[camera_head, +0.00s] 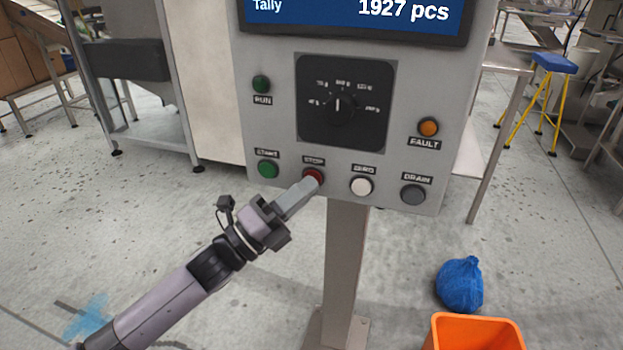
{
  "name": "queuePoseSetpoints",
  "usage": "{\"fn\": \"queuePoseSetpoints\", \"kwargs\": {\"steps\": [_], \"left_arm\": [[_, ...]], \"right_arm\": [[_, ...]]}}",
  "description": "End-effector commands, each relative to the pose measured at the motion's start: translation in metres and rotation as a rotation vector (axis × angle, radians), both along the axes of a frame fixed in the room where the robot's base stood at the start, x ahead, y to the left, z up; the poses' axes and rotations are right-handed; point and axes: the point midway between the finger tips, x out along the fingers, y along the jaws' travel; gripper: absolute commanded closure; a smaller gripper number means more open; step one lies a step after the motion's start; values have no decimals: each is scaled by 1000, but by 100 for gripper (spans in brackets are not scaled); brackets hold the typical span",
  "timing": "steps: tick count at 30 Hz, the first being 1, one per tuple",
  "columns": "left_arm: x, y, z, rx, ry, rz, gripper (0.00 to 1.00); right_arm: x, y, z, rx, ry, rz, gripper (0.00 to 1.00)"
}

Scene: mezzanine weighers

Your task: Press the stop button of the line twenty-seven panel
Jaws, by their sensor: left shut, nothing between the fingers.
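The grey control panel (270,125) stands on a post in the middle of the head view. The red stop button (312,174) sits in its bottom row under the STOP label, right of the green start button (268,169). My left gripper (315,184) is shut and empty, its fingertips at the stop button and covering its lower part. I cannot tell whether they touch it or press it in. The screen (350,15) reads Tally 1927 pcs; no line number shows. My right gripper is not in view.
A white zero button (361,186) and a grey drain button (412,195) are to the right in the same row. A dark rotary selector (342,105) is above. An orange bin (474,335) and a blue bag (460,284) are on the floor at lower right.

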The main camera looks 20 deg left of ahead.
Motion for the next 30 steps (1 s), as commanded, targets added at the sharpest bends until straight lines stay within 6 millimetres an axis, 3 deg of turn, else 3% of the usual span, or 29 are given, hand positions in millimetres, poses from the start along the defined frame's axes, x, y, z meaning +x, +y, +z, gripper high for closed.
{"fn": "queuePoseSetpoints", "kwargs": {"steps": [12, 22, 30], "left_arm": [[-16, 1, 1, 1, -1, 0, 100], [-18, 1, 0, 0, 0, 0, 100], [-43, 2, 1, 0, 1, 0, 100]], "right_arm": [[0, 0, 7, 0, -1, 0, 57], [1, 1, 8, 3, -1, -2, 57], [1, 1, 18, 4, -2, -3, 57]]}}
